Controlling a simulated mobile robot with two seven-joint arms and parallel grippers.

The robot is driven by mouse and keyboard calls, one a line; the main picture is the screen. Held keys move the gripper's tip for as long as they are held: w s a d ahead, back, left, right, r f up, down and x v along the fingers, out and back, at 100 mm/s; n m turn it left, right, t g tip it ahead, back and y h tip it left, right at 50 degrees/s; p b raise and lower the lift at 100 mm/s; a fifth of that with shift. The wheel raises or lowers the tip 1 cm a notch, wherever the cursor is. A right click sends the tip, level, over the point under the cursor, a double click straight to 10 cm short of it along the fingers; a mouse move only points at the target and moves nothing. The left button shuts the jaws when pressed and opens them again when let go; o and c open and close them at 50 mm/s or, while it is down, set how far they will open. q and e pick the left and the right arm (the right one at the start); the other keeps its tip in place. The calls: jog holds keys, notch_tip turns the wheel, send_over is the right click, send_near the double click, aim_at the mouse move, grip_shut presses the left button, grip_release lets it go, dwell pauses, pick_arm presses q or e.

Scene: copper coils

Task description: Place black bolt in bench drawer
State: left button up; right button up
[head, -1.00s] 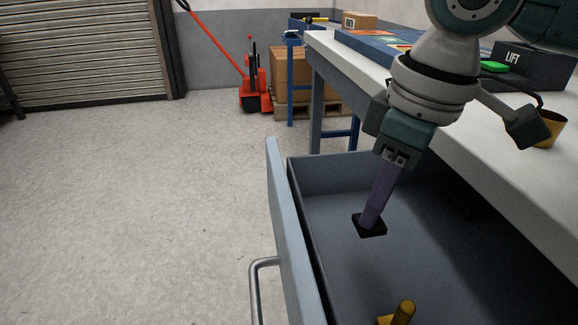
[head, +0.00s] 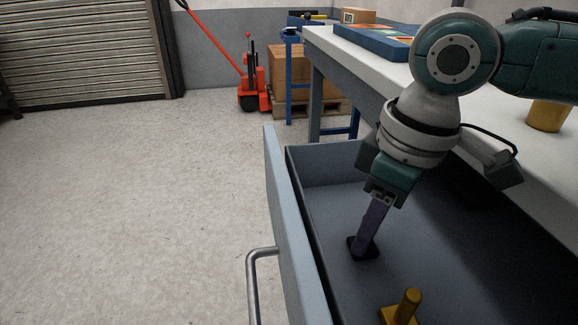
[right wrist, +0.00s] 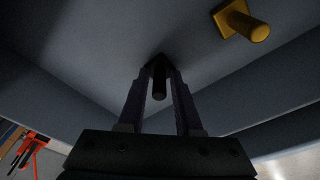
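The open bench drawer (head: 298,255) is grey with a metal handle and fills the lower right of the head view. My right gripper (head: 362,240) points down into it, its purple fingers closed about the black bolt (head: 360,252). The bolt's dark square head is at the fingertips, low over the drawer floor; I cannot tell whether it touches. In the right wrist view the black bolt (right wrist: 159,86) has its shaft between the two fingers (right wrist: 160,76), pointing back toward the camera. My left gripper is not in view.
A yellow bolt (head: 408,303) stands on its square head in the drawer, near the black bolt; it also shows in the right wrist view (right wrist: 243,22). The bench top (head: 550,165) overhangs the drawer's right side. A yellow cup (head: 547,115) stands on it.

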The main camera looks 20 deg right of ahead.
aim_at(377, 251)
jog(key=shift+o, duration=0.9)
jog(key=shift+r, duration=0.15)
notch_tip(377, 251, up, 12)
jog(key=s+p, duration=0.1)
jog(key=p, duration=0.3)
jog(key=shift+s+d+p, duration=0.2)
jog(key=shift+d+p, duration=0.15)
jog(key=shift+d, duration=0.1)
jog(key=shift+s+a, duration=0.1)
